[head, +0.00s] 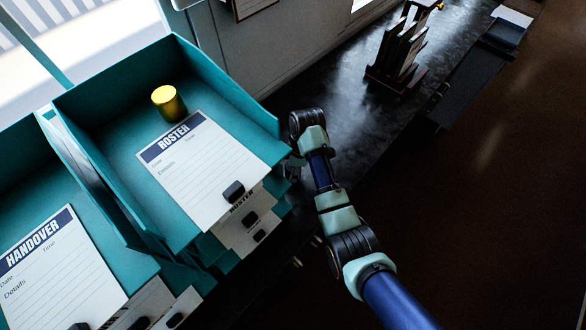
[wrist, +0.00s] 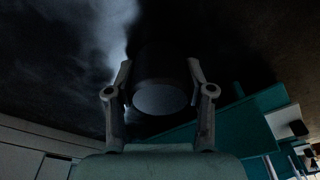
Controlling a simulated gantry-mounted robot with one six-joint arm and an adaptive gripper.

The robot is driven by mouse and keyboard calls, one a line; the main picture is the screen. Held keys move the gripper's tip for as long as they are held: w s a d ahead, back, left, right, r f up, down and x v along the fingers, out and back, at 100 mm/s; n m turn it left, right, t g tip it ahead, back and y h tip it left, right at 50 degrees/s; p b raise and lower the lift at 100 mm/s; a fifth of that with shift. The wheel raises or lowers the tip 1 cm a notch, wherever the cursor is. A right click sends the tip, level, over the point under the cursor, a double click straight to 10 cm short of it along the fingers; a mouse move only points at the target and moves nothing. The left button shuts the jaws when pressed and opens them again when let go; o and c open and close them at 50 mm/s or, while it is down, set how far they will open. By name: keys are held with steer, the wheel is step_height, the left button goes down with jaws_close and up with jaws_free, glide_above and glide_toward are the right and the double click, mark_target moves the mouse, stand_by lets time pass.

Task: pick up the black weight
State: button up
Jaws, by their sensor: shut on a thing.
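The black weight (wrist: 160,97) is a dark cylinder with a paler grey end face in the wrist view. My gripper (wrist: 160,76) is shut on it, with one finger on each side. In the head view my gripper (head: 292,168) is a dark shape beside the right edge of the teal ROSTER tray. The weight cannot be made out there. The wrist view is too dark to tell whether the weight touches the dark surface.
A yellow weight (head: 169,103) stands on the ROSTER tray (head: 112,97), behind the ROSTER sheet (head: 205,170). A HANDOVER sheet (head: 62,272) lies in the left tray stack. A rack of dark upright panels (head: 398,55) stands farther along the dark counter (head: 330,95). The counter between is clear.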

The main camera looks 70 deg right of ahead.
steer(key=c, duration=0.5)
steer(key=shift+o, duration=0.2)
step_height(320, 180, up, 10)
steer(key=p, duration=0.2)
steer(key=shift+r+p, duration=0.1)
steer(key=shift+p, duration=0.3)
